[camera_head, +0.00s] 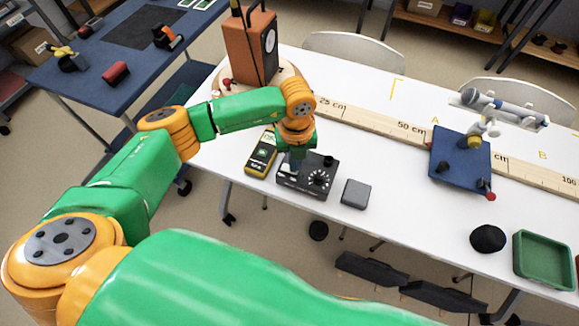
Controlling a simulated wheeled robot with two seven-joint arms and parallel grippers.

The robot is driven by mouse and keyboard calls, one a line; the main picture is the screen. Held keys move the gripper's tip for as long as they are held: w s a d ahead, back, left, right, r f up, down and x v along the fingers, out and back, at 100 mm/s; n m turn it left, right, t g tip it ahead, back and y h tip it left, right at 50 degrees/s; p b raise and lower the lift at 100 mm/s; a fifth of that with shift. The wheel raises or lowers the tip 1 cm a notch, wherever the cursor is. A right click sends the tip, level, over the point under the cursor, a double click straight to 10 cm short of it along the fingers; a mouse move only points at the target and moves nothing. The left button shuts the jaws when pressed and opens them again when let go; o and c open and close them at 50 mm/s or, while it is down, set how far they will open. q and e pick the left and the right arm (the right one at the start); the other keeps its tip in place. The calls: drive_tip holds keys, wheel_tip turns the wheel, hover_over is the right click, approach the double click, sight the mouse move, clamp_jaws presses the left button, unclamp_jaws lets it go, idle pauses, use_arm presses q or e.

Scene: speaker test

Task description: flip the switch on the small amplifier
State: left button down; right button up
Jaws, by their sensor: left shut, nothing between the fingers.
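The small amplifier (315,182) is a black box with a white-marked dial on its top. It sits near the front edge of the white table, left of the picture's middle. My left gripper (291,166) points down over the amplifier's left rear part. It is shut and empty. Its fingertips are at or just above the box's top; I cannot tell whether they touch it. The switch cannot be made out, and the gripper covers part of the top. My right gripper is not in view.
A yellow meter (262,153) stands close left of the amplifier and a small grey box (355,194) close right. A brown speaker (250,47) stands behind on a round wooden base. A long wooden ruler (380,123) crosses the table. A blue stand (452,165) is farther right.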

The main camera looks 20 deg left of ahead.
use_arm(q)
drive_tip(key=shift+f, duration=0.25)
drive_tip(key=shift+s, duration=0.1)
wheel_tip(320, 180, up, 7)
drive_tip(key=p, duration=0.5)
drive_tip(key=shift+r, duration=0.1)
